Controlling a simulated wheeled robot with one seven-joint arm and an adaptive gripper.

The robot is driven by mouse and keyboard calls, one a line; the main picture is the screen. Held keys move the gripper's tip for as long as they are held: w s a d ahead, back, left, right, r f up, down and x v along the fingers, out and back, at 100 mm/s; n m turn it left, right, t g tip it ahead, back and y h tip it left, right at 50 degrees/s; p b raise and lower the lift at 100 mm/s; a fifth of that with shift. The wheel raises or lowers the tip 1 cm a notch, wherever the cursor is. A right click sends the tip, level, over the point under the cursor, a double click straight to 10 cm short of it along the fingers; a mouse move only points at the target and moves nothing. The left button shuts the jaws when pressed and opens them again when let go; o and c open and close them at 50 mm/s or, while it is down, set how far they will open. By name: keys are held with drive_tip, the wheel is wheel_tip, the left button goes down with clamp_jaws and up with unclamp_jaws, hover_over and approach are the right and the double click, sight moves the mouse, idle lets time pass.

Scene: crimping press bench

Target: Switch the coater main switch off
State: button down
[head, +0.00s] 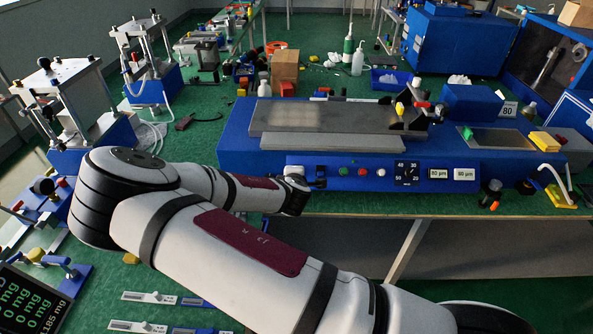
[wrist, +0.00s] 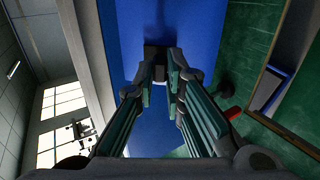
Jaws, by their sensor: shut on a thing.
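The coater (head: 240,138) is the long blue machine on the green bench, with a control panel on its front. My gripper (head: 318,178) is at the left end of that panel, close against the front face. In the wrist view my gripper (wrist: 159,76) has its two fingers closed in on a small dark block, the main switch (wrist: 155,51), on the blue face. The fingers hide part of the switch, and its on or off position cannot be told. In the head view my gripper largely covers it.
Right of my gripper the panel has a green button (head: 344,171), a red button (head: 362,172), a white button (head: 381,172), a black dial (head: 407,173) and two displays (head: 438,174). The bench edge lies just below. Presses (head: 75,100) stand at left.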

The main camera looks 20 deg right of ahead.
drive_tip(key=shift+s+a+f+t+h, duration=0.15)
drive_tip(key=shift+f+t+h, duration=0.3)
drive_tip(key=shift+t, duration=0.65)
drive_tip(key=shift+f, duration=0.1)
drive_tip(key=c, duration=1.7)
unclamp_jaws()
drive_tip(key=shift+o, duration=0.2)
drive_tip(key=shift+s, duration=0.15)
drive_tip(key=v, duration=1.1)
drive_tip(key=shift+s, duration=0.4)
